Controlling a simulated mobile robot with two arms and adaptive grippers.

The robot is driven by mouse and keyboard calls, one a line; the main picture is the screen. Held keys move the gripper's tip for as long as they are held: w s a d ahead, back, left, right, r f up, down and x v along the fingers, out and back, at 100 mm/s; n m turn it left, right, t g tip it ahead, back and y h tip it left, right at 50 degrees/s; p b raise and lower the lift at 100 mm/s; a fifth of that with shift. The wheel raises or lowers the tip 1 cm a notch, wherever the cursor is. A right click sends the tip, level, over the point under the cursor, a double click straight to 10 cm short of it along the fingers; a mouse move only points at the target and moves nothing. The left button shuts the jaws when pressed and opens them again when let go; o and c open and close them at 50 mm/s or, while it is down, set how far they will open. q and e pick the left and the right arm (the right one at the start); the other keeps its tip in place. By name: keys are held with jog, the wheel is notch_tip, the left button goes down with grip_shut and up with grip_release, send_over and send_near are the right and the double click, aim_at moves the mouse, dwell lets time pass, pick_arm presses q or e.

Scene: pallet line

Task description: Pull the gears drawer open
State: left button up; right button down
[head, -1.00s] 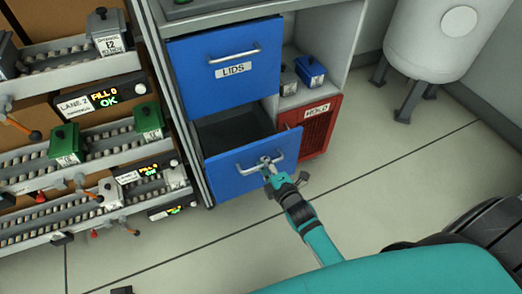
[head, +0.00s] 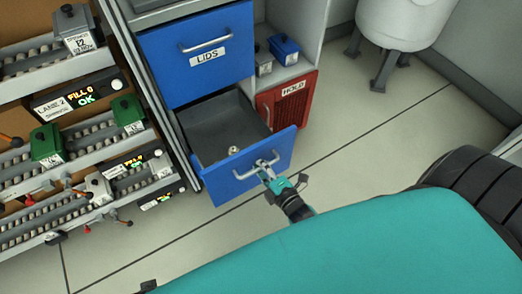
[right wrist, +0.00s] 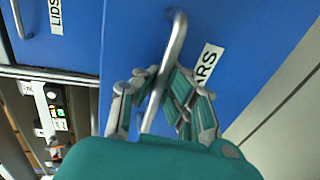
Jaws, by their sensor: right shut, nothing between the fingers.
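The gears drawer (head: 225,182) is the lower blue drawer of the cabinet and stands well out, with its grey inside showing. A small pale object (head: 233,149) lies in it. My left gripper is not in view.
The blue lids drawer (head: 205,62) above is closed. A red hold bin (head: 287,105) stands right of the open drawer. Roller lanes with green and grey containers (head: 47,145) are at the left. A white tank (head: 405,20) stands at the back right; the floor before it is clear.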

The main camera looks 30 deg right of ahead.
jog(key=c, duration=1.4)
grip_release()
jog(key=shift+s, duration=0.1)
jog(key=v, duration=1.2)
